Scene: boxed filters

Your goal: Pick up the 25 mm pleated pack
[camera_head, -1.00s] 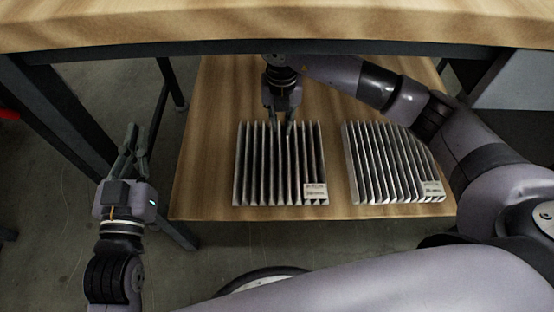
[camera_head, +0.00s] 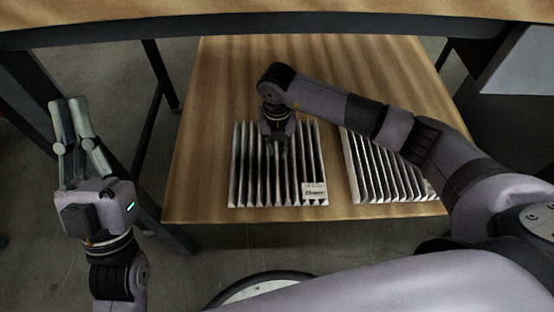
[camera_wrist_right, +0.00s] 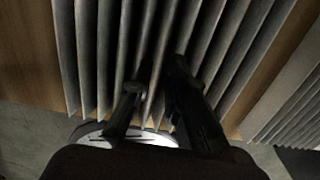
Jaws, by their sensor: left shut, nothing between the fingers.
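Two grey pleated packs lie on a wooden shelf: the left pack (camera_head: 243,165) and the right pack (camera_head: 374,172). Each has upright pleats; a small white label (camera_head: 314,192) shows on the left one. Its print is too small to read, so I cannot tell which is 25 mm. My right gripper (camera_head: 278,151) points down at the middle of the left pack. In the right wrist view its fingers (camera_wrist_right: 155,105) are apart, with pleats (camera_wrist_right: 152,60) of that pack between them; contact is unclear. My left gripper (camera_head: 68,102) is shut and empty, left of the shelf.
The wooden shelf (camera_head: 205,100) has free room behind and left of the packs. A table top (camera_head: 250,12) overhangs it. A dark table leg (camera_head: 95,135) stands between my left gripper and the shelf. My right arm partly covers the right pack.

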